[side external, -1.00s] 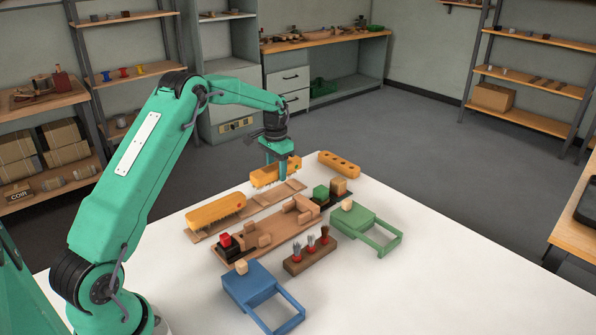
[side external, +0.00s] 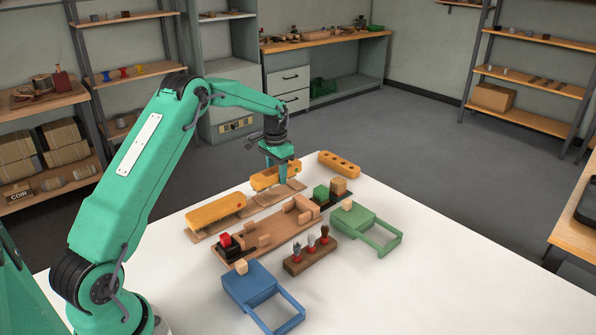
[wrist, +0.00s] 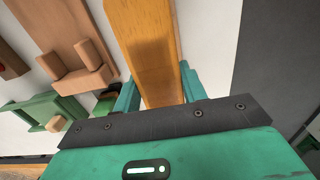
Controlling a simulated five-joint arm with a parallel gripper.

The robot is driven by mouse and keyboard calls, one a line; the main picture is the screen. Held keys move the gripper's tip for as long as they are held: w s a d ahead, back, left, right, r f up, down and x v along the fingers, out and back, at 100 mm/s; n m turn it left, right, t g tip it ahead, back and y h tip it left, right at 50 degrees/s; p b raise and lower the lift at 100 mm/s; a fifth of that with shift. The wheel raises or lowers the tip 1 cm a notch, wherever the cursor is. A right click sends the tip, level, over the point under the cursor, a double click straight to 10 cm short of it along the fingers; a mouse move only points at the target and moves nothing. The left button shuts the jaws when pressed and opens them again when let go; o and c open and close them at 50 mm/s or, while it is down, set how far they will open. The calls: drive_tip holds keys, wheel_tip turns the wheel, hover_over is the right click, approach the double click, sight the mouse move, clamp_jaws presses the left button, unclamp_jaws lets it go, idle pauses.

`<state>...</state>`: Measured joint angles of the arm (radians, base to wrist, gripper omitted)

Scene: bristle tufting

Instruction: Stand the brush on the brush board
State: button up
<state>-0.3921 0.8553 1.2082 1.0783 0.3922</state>
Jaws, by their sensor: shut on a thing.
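An orange brush (side external: 268,178) is held in my gripper (side external: 281,174) over the far end of a long tan brush board (side external: 285,190). In the side view I cannot tell whether the brush touches the board. In the wrist view the brush (wrist: 146,50) runs away between my two teal fingers, which close on its sides. Another orange brush (side external: 215,209) sits at the near left end of the board. The underside of the held brush is mostly hidden.
An orange block with holes (side external: 338,163) lies behind right. A tan fixture (side external: 265,241) carries small coloured blocks. A brown tuft holder (side external: 310,255), a blue frame (side external: 257,287) and a green frame (side external: 362,222) stand in front. The right of the white table is clear.

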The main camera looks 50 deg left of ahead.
drive_tip(key=shift+f, duration=1.5)
idle(1.0)
drive_tip(key=o, duration=1.6)
drive_tip(key=shift+r, duration=0.2)
drive_tip(key=shift+r, duration=3.8)
